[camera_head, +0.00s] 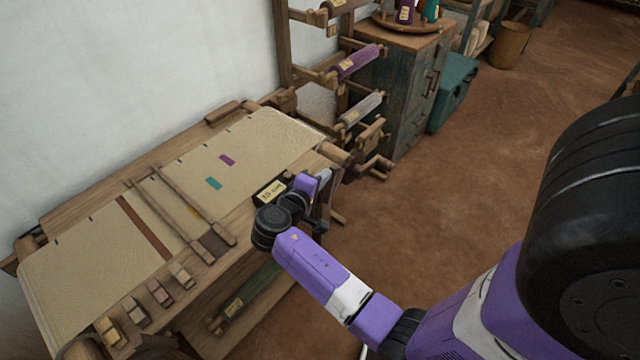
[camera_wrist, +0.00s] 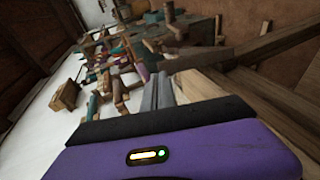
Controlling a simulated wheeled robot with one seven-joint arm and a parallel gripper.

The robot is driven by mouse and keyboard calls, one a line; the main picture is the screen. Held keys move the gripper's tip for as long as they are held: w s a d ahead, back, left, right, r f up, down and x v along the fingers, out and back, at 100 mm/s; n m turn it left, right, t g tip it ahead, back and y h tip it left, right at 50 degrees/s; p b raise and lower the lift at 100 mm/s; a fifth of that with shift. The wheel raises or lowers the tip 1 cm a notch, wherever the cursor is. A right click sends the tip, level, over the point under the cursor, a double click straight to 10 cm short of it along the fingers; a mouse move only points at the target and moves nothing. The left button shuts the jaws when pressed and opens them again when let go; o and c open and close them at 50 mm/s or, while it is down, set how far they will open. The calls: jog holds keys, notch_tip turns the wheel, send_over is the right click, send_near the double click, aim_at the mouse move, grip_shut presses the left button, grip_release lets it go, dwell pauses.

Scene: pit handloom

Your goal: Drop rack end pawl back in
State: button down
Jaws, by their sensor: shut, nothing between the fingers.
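The wooden rack (camera_head: 284,45) stands against the wall behind the loom, with a purple roll (camera_head: 357,62) and a grey roll (camera_head: 361,109) on its arms. I cannot pick out the end pawl for certain in either view. My gripper (camera_head: 324,178) is at the right edge of the loom, below and in front of the rack, apart from the rolls. In the wrist view its grey fingers (camera_wrist: 158,92) are together with nothing between them. Wooden beams (camera_wrist: 255,45) lie close beside the fingers there.
The loom cloth (camera_head: 80,262) carries a purple and a teal patch. Several small blocks (camera_head: 160,292) sit along its front edge. A labelled black box (camera_head: 270,191) is beside my wrist. A cabinet (camera_head: 405,85) and teal bin (camera_head: 453,90) stand behind.

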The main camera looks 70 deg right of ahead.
jog(key=r+b+v, duration=0.1)
jog(key=v, duration=1)
jog(key=shift+b, duration=0.3)
